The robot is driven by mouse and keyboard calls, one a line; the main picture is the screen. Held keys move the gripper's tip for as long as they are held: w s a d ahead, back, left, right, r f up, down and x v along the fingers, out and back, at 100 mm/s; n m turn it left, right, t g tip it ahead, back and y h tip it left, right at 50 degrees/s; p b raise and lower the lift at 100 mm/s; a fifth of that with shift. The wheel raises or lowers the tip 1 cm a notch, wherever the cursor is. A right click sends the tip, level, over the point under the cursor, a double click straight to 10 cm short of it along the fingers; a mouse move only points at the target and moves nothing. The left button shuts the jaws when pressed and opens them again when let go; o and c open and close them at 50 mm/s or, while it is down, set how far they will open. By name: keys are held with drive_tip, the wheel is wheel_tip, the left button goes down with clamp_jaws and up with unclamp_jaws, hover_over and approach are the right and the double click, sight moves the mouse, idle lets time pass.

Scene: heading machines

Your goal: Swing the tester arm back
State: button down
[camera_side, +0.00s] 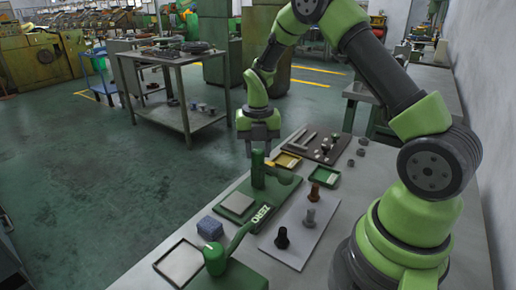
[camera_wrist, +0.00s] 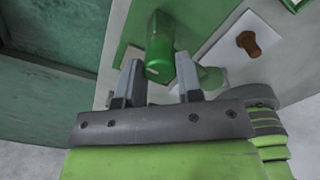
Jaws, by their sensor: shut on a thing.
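The tester (camera_side: 285,195) is a green plate on the bench with "ZERO" lettering at its front edge. A green upright piece, which looks like the tester arm (camera_side: 257,170), stands on it, with a short green cylinder beside it to the right. My gripper (camera_side: 259,148) points down at the top of this upright piece. In the wrist view, the rounded green end of the tester arm (camera_wrist: 159,50) lies between the two grey fingers of my gripper (camera_wrist: 159,76). The jaws are shut on it; the exact contact is hard to see.
A pale plate (camera_side: 297,256) at right carries upright bolt-like parts.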

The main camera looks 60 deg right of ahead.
drive_tip(key=shift+r+n, duration=0.1)
drive_tip(key=shift+n, duration=0.5)
drive_tip(key=c, duration=0.8)
unclamp_jaws()
wheel_tip(320, 180, up, 9)
drive_tip(key=shift+f, duration=0.1)
drive_tip(key=shift+r, duration=0.55)
